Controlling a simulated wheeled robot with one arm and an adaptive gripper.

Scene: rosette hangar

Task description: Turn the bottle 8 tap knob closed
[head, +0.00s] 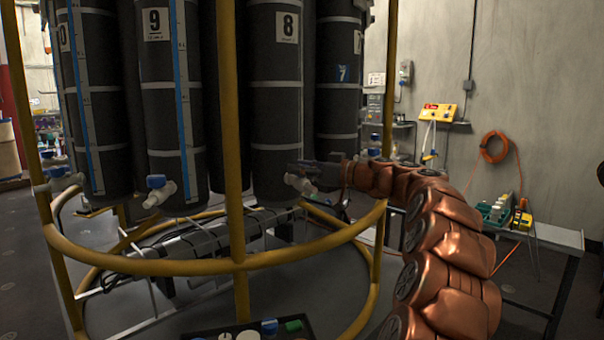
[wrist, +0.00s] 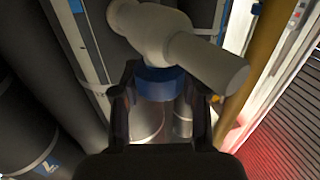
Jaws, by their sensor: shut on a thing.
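Bottle 8 (head: 276,108) is a tall dark grey cylinder with a white "8" label, standing in the yellow frame. Its white tap (head: 300,184) sticks out near its foot. My gripper (head: 308,168) is at this tap, at the end of my copper arm. In the wrist view, the white tap body (wrist: 165,40) fills the top. The blue knob (wrist: 160,80) sits between the two dark fingers of my gripper (wrist: 160,92), which are shut on it. In the head view my gripper hides the knob, so I cannot tell its angle there.
A yellow upright (head: 231,120) stands just left of bottle 8, and a yellow hoop (head: 265,261) runs below the tap. Bottle 9 (head: 165,110) has its own blue-knobbed tap (head: 158,190). A small bench (head: 545,236) stands at the right.

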